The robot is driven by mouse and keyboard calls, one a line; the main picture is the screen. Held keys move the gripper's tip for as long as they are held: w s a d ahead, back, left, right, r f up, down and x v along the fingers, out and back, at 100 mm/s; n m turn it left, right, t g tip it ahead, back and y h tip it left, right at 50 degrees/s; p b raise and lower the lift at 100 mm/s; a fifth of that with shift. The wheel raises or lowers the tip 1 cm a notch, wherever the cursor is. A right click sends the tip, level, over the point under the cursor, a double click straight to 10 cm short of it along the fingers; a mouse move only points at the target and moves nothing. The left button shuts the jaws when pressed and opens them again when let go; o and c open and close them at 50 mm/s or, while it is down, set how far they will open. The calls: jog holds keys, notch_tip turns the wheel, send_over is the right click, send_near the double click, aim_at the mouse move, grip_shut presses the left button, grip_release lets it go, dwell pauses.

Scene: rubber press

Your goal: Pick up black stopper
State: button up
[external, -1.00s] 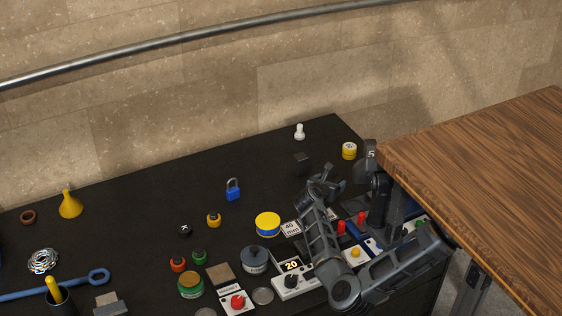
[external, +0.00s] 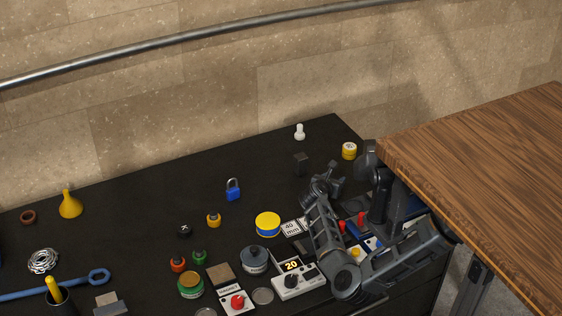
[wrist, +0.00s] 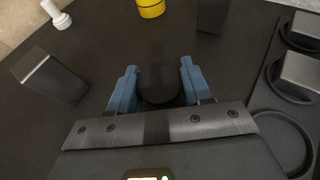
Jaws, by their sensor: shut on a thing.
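The black stopper (wrist: 159,84) is a dark round piece in the middle of the wrist view. It sits between the two blue fingers of my gripper (wrist: 158,82), one finger on each side. My gripper is shut on it. In the external view my gripper (external: 334,180) is low over the right part of the black table. The stopper cannot be made out there, and I cannot tell whether it touches the table.
A dark block (wrist: 50,76) stands left of my gripper, with a white pawn-like piece (wrist: 57,15) and a yellow cylinder (wrist: 151,8) beyond. Grey metal blocks (wrist: 298,75) lie to the right. A wooden tabletop (external: 490,170) rises at the right.

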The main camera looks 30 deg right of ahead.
jog(key=c, duration=0.3)
jog(key=shift+r, duration=0.15)
jog(key=shift+c, duration=0.2)
